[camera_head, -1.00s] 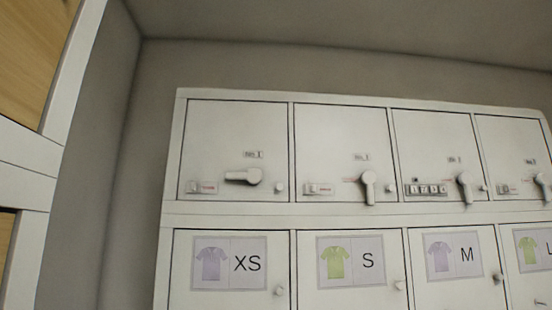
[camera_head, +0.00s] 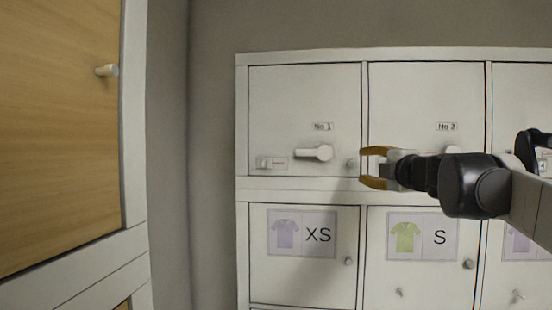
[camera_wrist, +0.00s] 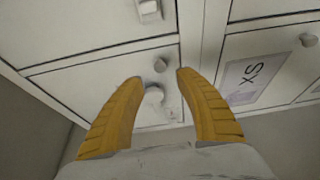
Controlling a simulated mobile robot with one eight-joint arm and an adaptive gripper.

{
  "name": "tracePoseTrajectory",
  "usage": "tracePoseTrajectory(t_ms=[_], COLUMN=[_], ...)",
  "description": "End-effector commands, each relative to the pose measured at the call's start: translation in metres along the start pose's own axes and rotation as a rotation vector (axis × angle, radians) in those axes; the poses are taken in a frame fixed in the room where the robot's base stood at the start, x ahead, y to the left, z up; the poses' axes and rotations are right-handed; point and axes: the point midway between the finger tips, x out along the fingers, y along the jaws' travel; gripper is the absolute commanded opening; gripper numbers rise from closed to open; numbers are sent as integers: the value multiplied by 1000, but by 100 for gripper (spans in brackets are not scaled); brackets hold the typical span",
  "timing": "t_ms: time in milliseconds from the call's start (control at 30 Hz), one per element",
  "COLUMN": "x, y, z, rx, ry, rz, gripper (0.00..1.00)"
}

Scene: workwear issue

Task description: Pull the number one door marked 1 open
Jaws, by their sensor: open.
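The No 1 door (camera_head: 290,95) is the upper left locker door in the head view and looks shut. The round end of the lever (camera_wrist: 154,95) shows between the fingers too.
The No 2 door (camera_head: 420,95) is to the right, partly behind my arm. Below are shut doors with an XS label (camera_head: 302,234) and an S label (camera_head: 422,237). A wooden door (camera_head: 60,130) in a white frame stands at the left.

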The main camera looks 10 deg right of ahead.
Motion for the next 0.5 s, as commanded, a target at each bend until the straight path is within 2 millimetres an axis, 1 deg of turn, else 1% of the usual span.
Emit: tracePoseTrajectory(t_ms=[33, 200, 333, 500], x=[12, 44, 59, 68], y=[2, 2, 2, 1], z=[0, 0, 0, 0], rx=[0, 1, 1, 2], ry=[1, 1, 0, -2], rz=[0, 1, 1, 1], gripper=[41, 41, 41, 41])
